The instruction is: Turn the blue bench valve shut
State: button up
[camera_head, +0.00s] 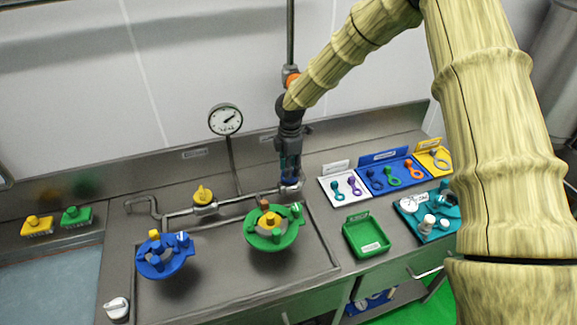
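A small blue part, which looks like the blue valve's handle (289,182), sits at the right end of the steel pipe on the bench, by the back wall. My gripper (290,174) points straight down over it, with its fingertips at or just above the handle. The fingers are small and dark here, so I cannot tell whether they touch the handle or how far apart they are. The handle is partly hidden by the fingers, and its turn angle is not clear.
A yellow valve (203,195) is on the same pipe to the left, below a round gauge (225,119). A blue round fixture (163,262) and a green one (272,238) stand in front. A green tray (366,236) and tool mats are to the right.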

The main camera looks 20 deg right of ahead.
jog(key=shift+s+r, duration=0.25)
jog(key=shift+s, duration=0.1)
jog(key=shift+c, duration=0.8)
jog(key=shift+w+f, duration=0.6)
jog(key=shift+w, duration=0.05)
grip_shut()
jog(key=shift+r, duration=0.25)
